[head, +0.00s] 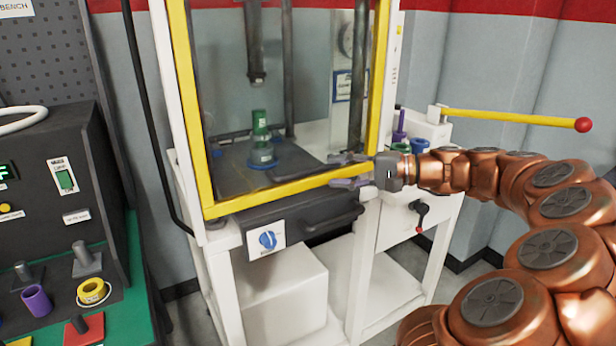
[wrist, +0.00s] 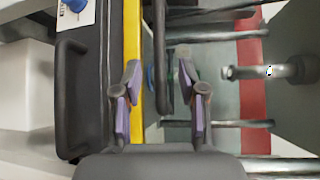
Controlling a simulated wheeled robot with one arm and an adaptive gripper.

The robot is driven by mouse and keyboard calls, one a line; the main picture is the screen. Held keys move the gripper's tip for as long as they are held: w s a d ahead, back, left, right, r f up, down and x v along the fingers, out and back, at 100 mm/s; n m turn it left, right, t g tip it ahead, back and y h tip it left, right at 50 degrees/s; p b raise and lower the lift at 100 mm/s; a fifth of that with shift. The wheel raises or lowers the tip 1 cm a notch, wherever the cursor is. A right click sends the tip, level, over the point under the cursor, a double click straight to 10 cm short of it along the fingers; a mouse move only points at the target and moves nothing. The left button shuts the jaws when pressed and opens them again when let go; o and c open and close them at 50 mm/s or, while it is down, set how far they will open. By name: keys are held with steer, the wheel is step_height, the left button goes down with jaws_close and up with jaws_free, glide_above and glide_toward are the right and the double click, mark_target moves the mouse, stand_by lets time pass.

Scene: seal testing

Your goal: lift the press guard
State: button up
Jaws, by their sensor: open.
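The press guard (head: 291,189) is a clear panel in a yellow frame on the front of the white press stand. It appears down, with its lower yellow bar just above the dark drawer-like front. My gripper (head: 346,171) is open at the right end of that lower bar, one finger higher and one lower. In the wrist view the yellow bar (wrist: 133,30) runs beside and partly behind the left finger of my gripper (wrist: 158,70). A dark bar with a rounded end (wrist: 161,45) lies between the fingers; I cannot tell whether they touch it.
Behind the guard, a green part (head: 261,125) stands on a blue-ringed base under the press ram (head: 255,60). A yellow lever with a red knob (head: 583,125) sticks out at right. A dark handle (head: 335,222) lies below the guard. A control bench (head: 60,170) stands at left.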

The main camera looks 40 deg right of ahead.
mark_target(314, 172)
steer(key=shift+x, duration=3.55)
steer(key=shift+s+a, duration=0.1)
steer(key=shift+c, duration=0.3)
jaws_close()
